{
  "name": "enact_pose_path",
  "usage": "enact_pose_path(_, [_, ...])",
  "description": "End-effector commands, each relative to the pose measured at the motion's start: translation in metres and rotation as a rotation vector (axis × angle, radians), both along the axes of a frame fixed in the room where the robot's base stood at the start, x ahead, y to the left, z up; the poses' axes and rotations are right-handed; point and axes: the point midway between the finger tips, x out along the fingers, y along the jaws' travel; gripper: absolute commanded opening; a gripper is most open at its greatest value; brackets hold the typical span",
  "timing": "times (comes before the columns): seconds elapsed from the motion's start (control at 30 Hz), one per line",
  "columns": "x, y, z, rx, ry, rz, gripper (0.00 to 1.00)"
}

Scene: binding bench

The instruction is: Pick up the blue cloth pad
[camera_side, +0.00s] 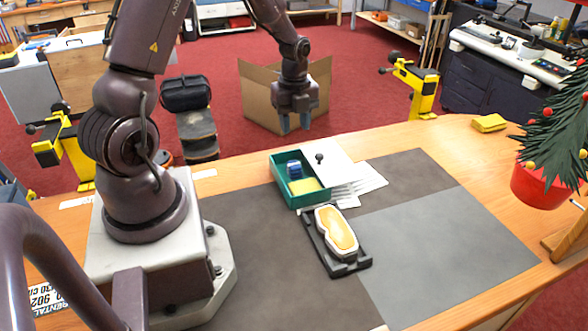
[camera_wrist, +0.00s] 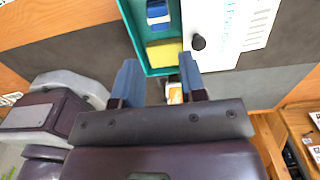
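A blue pad (camera_side: 294,170) with a pale band lies in the back part of a green tray (camera_side: 309,201) on the bench. In the wrist view the blue pad (camera_wrist: 158,14) shows at the top edge, inside the green tray (camera_wrist: 134,28). A yellow pad (camera_side: 306,187) lies in front of it in the same tray. My gripper (camera_side: 295,124) is open and empty, with its blue fingers pointing down. In the side view it appears above the tray in the picture, apart from the pad. Both spread fingers show in the wrist view (camera_wrist: 160,76).
White sheets (camera_side: 345,178) with a black knob (camera_side: 319,158) lie right of the tray. A dark holder (camera_side: 352,265) with a white-rimmed, tan-topped piece (camera_side: 338,230) stands in front. A potted tree (camera_side: 545,188) stands at the right. The grey mat (camera_side: 445,240) is clear at the right.

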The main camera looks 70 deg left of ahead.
Motion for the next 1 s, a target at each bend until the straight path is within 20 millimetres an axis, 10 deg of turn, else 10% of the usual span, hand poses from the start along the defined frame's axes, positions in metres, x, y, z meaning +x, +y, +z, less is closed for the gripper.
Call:
enact_pose_path(0.3, [-0.001,-0.001,-0.058,-0.002,0.005,-0.001,0.38])
enact_pose_path(1.0, [-0.002,-0.001,-0.122,0.0,0.001,0.002,0.38])
